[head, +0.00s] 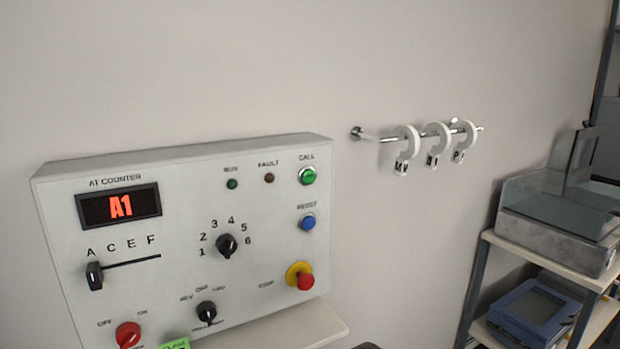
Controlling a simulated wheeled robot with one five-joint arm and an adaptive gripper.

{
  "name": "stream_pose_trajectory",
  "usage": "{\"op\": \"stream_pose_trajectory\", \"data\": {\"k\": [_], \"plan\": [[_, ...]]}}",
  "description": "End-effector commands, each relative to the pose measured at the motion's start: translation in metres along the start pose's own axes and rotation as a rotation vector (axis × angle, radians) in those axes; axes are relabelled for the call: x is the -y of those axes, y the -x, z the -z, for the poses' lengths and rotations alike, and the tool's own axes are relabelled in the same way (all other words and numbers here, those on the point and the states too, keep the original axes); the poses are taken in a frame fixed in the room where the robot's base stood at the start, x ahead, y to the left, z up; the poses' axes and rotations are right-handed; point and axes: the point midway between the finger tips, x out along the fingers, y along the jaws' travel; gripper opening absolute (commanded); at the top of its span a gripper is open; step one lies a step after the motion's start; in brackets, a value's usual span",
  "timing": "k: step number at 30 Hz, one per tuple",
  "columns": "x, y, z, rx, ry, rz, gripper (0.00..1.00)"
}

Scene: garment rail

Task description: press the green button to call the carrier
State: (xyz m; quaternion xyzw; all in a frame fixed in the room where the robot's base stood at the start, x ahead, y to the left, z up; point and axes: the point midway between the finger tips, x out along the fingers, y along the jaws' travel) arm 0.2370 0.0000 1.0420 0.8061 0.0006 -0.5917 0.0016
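The green button (307,176) sits at the upper right of a pale control panel (180,270), under the label CALL. Nothing covers it. The panel's red display (120,206) reads A1 under the label AT COUNTER. A small dark green lamp (232,184) and a brownish FAULT lamp (269,178) are left of the button. My gripper is not seen; a small dark shape at the bottom edge is too cut off to identify.
Below the green button are a blue RESET button (307,222) and a red STOP button (305,281) on a yellow base. A wall rail (390,138) with white tagged hooks is to the right. A shelf rack (527,252) stands at far right.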

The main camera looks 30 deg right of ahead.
Motion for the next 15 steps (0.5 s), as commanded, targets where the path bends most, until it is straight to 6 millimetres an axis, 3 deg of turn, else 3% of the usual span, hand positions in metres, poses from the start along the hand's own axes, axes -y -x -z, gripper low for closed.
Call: {"op": "stream_pose_trajectory", "data": {"k": [15], "plan": [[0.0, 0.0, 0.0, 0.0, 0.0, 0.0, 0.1]]}}
